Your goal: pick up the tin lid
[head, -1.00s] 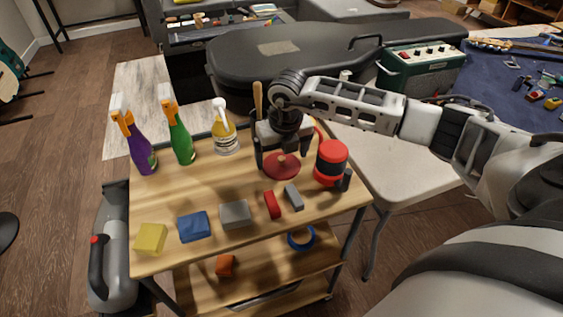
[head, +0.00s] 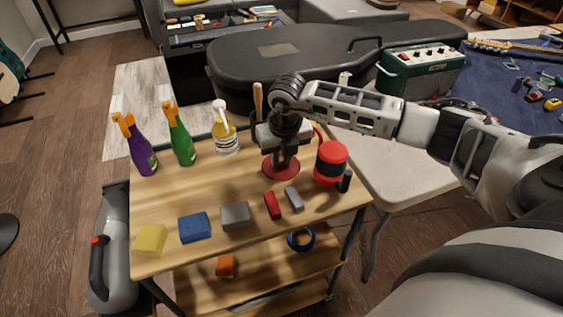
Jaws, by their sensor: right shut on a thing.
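The tin lid (head: 272,172) is a dark red disc with a small knob, lying at the right part of the wooden cart top. My right gripper (head: 281,166) points down over it, with its fingers closed together around the knob, which they hide. The lid appears to rest at the level of the cart top. My left gripper is not in view.
A red canister with a black band (head: 331,162) stands just right of the lid. Small blocks and sponges, including a grey one (head: 236,215), line the front edge.

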